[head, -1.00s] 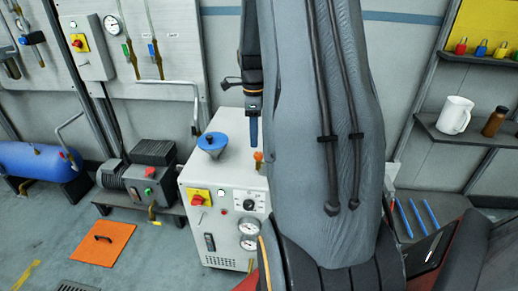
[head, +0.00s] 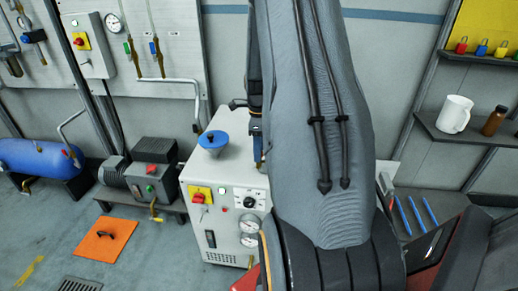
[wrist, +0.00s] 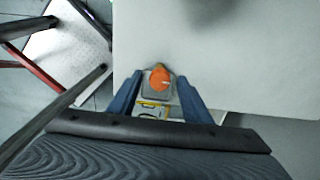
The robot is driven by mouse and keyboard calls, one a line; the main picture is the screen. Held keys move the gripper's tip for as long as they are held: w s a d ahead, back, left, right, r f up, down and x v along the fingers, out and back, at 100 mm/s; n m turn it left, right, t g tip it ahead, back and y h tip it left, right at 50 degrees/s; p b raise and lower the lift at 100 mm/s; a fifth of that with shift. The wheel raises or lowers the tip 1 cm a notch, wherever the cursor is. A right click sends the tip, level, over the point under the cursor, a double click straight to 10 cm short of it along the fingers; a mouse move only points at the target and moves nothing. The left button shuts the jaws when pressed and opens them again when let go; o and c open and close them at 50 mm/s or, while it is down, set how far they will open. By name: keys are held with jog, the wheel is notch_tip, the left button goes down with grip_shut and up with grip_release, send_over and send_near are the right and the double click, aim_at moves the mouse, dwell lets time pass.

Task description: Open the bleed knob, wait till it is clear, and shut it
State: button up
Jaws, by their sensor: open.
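An orange knob (wrist: 160,77) with a pale mark on its top, seemingly the bleed knob, sits on a small grey fitting. In the wrist view it lies between the tips of my gripper's two blue fingers. My gripper (wrist: 157,83) is open, with a finger on each side of the knob; I cannot tell whether either touches it. In the head view my gripper (head: 257,148) is over the right part of the white machine's top, and the knob is hidden there behind my gripper and arm.
The white machine (head: 225,225) carries a blue funnel (head: 213,141), a red switch on yellow (head: 199,196) and gauges (head: 249,224). A pump (head: 155,172) stands left of it. A shelf (head: 470,135) with a white jug (head: 455,113) is at right.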

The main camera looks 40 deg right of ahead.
jog(key=shift+c, duration=0.6)
jog(key=c, duration=1)
jog(key=shift+o, duration=0.2)
